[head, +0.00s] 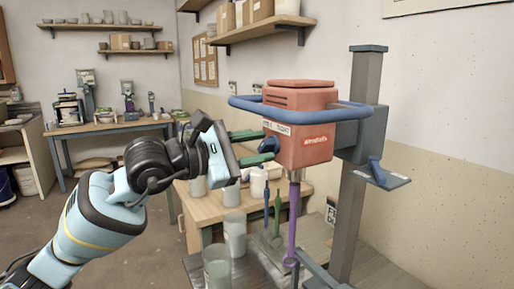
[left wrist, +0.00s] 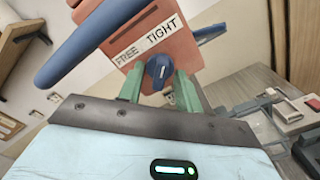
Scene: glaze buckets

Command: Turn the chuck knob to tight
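The chuck knob (head: 268,145) is a small dark blue knob on the front face of the red mixer head (head: 302,112). In the left wrist view the knob (left wrist: 158,72) sits below the labels FREE (left wrist: 127,56) and TIGHT (left wrist: 161,33). I cannot tell for sure which label it points to. My left gripper (head: 256,147) is open at the mixer face, its two green fingers spread on either side of the knob. In the left wrist view the fingertips (left wrist: 158,76) flank the knob, with small gaps showing. My right gripper is not in view.
A blue guard bar (head: 300,116) loops around the mixer head, just above my gripper. A purple shaft (head: 293,220) hangs below the head. A grey column (head: 357,170) stands behind it. Clear jars (head: 235,236) stand on the bench below.

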